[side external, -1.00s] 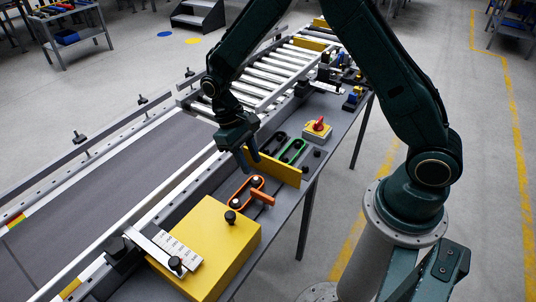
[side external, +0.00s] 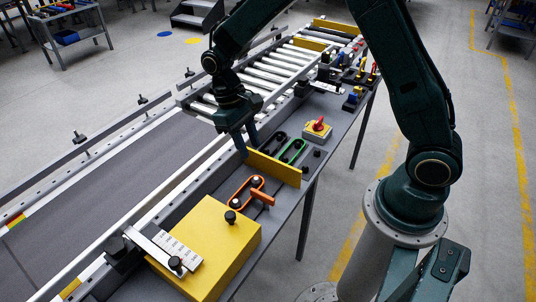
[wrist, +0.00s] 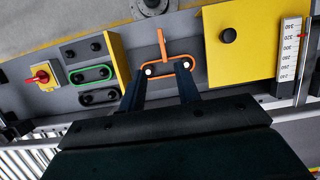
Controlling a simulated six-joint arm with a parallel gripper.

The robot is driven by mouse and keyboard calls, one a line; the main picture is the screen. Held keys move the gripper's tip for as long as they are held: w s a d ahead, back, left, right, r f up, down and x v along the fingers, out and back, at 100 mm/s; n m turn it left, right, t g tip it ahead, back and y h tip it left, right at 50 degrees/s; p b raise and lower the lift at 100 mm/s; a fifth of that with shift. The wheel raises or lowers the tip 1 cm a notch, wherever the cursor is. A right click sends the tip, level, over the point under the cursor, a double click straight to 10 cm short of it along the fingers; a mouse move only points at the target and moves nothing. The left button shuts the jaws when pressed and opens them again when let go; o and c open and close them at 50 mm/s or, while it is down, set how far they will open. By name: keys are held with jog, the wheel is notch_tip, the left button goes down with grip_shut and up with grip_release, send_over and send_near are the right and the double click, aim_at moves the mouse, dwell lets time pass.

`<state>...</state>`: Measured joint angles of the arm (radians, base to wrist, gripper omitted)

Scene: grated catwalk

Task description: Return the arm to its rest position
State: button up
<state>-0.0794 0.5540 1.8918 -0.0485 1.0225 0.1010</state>
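My gripper (side external: 247,143) hangs above the grey bench beside the belt, over the upright yellow plate, with its fingers pointing down. In the wrist view my gripper (wrist: 160,90) shows two dark fingers spread apart with nothing held between them. An orange loop (wrist: 172,61) with an orange lever lies below and beyond the fingertips. The orange loop also shows in the side view (side external: 234,191), nearer the camera than my gripper. My arm is bent and reaches leftward from its base pedestal.
A yellow box (side external: 205,243) stands at the bench's near end. The upright yellow plate (side external: 277,168) separates the orange loop from a green loop (side external: 293,151). A red-knobbed switch box (side external: 317,129) stands farther back. The conveyor belt (side external: 110,180) lies to the left, clear on top.

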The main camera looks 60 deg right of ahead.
jog(key=s+d+r+t, duration=0.2)
jog(key=s+r+t, duration=0.35)
jog(key=r, duration=0.85)
jog(key=s+d+r+t, duration=0.1)
jog(key=s+r+t, duration=0.1)
jog(key=s, duration=0.5)
jog(key=s+r+t, duration=0.2)
jog(key=s+r, duration=0.2)
jog(key=s, duration=0.3)
jog(key=shift+d, duration=0.4)
